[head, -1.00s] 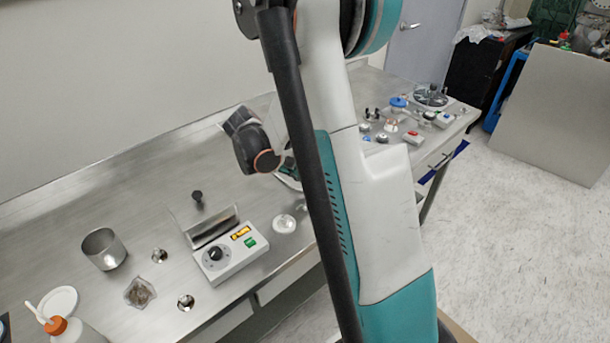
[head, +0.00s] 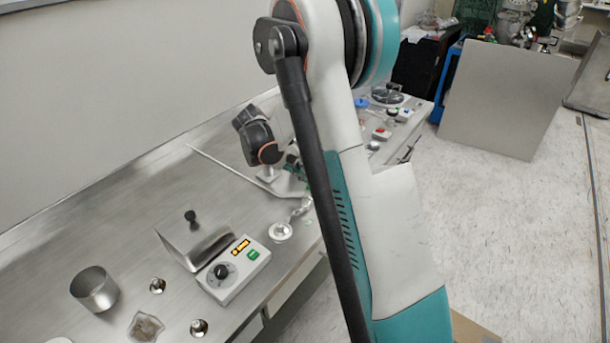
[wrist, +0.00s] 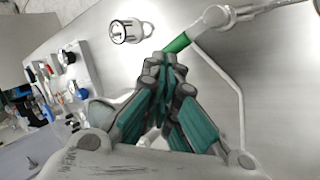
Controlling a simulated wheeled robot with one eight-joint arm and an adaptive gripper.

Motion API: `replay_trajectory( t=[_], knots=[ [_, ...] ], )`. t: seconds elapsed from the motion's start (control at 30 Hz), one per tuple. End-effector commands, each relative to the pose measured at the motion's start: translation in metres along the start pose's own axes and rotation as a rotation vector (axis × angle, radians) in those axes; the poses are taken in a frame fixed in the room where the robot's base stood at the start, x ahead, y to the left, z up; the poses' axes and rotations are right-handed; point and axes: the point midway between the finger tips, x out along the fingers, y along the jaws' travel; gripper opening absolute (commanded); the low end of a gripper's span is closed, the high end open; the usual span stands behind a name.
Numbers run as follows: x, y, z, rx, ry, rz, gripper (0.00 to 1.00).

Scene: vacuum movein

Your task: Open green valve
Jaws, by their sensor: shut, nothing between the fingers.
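The green valve handle (wrist: 177,43) shows in the wrist view on a pale metal pipe (wrist: 225,20), just beyond my fingertips. My gripper (wrist: 160,62) is shut and empty, its teal and grey fingers together close to the lower left of the green handle. I cannot tell whether the fingertips touch it. In the head view, my own arm covers most of the gripper and the valve. Part of the metal pipework (head: 300,208) shows on the bench to the left of the arm.
On the steel bench are a white control box (head: 233,270), a metal cup (head: 95,289) and a thin rod (head: 225,165). A panel with knobs (wrist: 68,70) lies farther left in the wrist view.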

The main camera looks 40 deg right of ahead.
Motion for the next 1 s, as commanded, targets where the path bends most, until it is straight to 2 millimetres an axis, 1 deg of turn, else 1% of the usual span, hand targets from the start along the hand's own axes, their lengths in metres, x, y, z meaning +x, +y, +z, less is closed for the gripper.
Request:
replay_trajectory(
  t=[0.1,0.37,0.8,1.0],
  knots=[
    [0.003,0.004,0.0,-0.007,0.005,0.0,0.0],
    [0.002,0.003,0.001,-0.007,0.005,0.0,0.0],
    [-0.004,-0.005,0.012,-0.007,0.005,0.0,0.0],
    [-0.004,-0.006,0.013,-0.007,0.005,0.0,0.0]
  ],
)
